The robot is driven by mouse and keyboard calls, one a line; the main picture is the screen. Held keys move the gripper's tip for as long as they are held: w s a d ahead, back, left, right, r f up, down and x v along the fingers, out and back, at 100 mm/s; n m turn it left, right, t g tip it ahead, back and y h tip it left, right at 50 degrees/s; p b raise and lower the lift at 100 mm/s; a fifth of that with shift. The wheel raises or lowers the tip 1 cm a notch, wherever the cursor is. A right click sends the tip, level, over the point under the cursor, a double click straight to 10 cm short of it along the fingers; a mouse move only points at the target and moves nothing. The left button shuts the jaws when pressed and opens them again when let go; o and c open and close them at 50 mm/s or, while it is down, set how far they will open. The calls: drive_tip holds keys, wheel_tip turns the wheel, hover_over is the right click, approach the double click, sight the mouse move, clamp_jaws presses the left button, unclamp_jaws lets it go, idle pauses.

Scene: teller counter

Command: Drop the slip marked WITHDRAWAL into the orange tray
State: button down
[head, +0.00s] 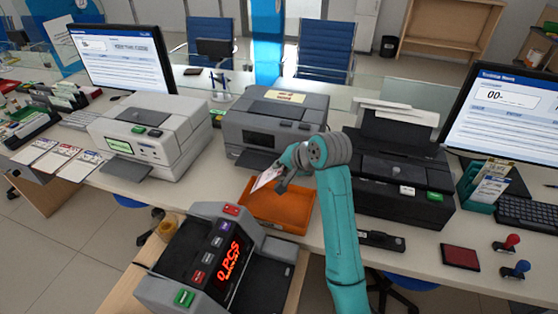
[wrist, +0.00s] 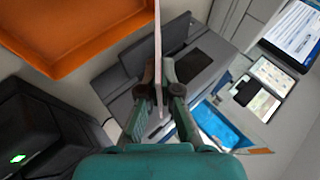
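The orange tray (head: 287,214) sits on the counter in front of the middle grey printer, and its edge fills the upper left of the wrist view (wrist: 100,42). My gripper (head: 281,172) is over the back part of the tray in the head view. It is shut on a thin pale slip (head: 265,179), held on edge between the fingertips (wrist: 158,88). In the wrist view the slip (wrist: 157,38) shows only as a thin edge, so its marking cannot be read. The tray's visible floor looks empty.
Several slips (head: 52,160) lie at the counter's left. A grey printer (head: 268,125) stands behind the tray, a black printer (head: 398,170) to its right. A counting machine (head: 218,262) with a red display stands in front. A stapler (head: 380,240) and stamps (head: 508,243) lie at right.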

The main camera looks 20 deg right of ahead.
wheel_tip(320, 180, down, 8)
idle(1.0)
drive_tip(key=shift+r, duration=0.1)
drive_tip(key=c, duration=1.2)
unclamp_jaws()
drive_tip(key=shift+c, duration=0.2)
drive_tip(key=shift+r, duration=0.15)
drive_tip(key=shift+r, duration=3.35)
drive_tip(key=shift+s, duration=0.1)
